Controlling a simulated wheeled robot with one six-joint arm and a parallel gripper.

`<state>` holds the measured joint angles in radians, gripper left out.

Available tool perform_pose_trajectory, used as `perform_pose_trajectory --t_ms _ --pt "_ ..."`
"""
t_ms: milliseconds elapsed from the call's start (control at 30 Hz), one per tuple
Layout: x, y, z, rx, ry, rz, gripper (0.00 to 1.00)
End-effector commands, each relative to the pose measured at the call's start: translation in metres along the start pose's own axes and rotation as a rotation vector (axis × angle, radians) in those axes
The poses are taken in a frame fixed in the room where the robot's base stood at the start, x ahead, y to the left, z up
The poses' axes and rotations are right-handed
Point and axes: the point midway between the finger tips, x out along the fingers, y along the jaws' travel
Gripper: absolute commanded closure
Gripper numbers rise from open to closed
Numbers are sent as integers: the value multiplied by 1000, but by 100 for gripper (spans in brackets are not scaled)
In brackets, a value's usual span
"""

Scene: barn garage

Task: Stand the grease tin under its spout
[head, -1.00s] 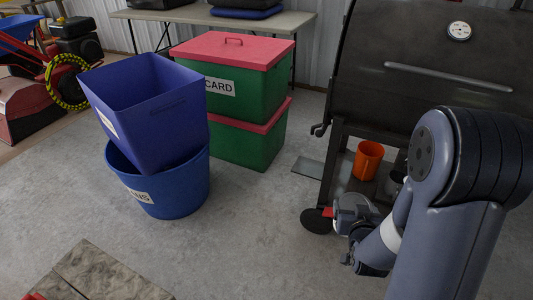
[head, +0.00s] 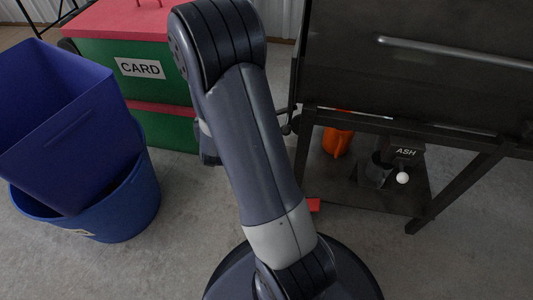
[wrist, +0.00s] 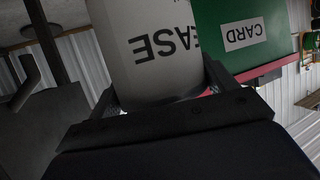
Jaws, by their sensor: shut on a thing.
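In the wrist view my gripper (wrist: 160,88) is shut on the grease tin (wrist: 150,60), a pale cylinder with dark lettering, part of which reads EASE upside down. One finger lies on each side of it. In the head view the tin and my gripper are hidden behind my arm. I cannot pick out the spout for certain. A grey bent pipe-like piece (wrist: 28,80) shows at the left of the wrist view. The black grill (head: 420,75) stands at the right of the head view.
Under the grill are an orange bucket (head: 337,143), a dark box labelled ASH (head: 405,152) and a small white ball (head: 402,177). Green CARD boxes (head: 140,95) stand behind my arm. Blue bins (head: 60,120) stand at the left. A small red piece (head: 313,205) shows beside my arm.

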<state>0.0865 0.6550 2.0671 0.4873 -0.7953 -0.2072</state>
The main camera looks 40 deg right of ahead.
Motion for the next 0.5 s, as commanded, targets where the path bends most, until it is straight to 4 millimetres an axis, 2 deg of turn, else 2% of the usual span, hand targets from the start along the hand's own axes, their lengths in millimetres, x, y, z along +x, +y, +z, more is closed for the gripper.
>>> perform_pose_trajectory --t_ms 33,200,400,500 --pt "12 16 1 30 2 70 55" --pt "39 73 8 134 1 326 55" --pt "55 139 33 262 0 637 55" --pt "57 163 48 313 0 765 55"
